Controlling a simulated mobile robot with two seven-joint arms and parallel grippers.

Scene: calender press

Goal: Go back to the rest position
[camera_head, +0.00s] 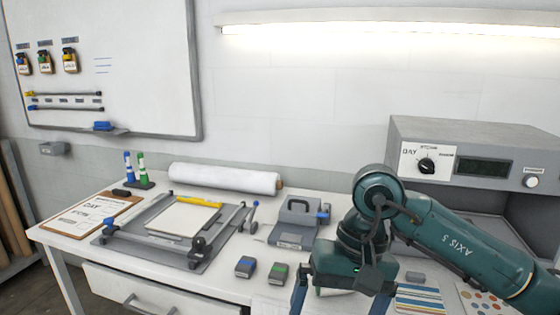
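My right arm comes in from the right side of the head view. Its gripper (340,301) points down over the front of the table, right of the middle. Its two blue fingers stand wide apart, and their tips run off the bottom edge. A small pale patch shows between the fingers under the gripper body; I cannot tell what it is. My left gripper is not in view.
The white table (222,284) bears a clipboard (85,215), a sheet press (120,240), a white roll (225,178), a grey punch-like device (293,232) and two small blocks (245,267). A grey machine (470,135) with a dial stands right, partly behind my arm. A whiteboard (150,60) hangs behind.

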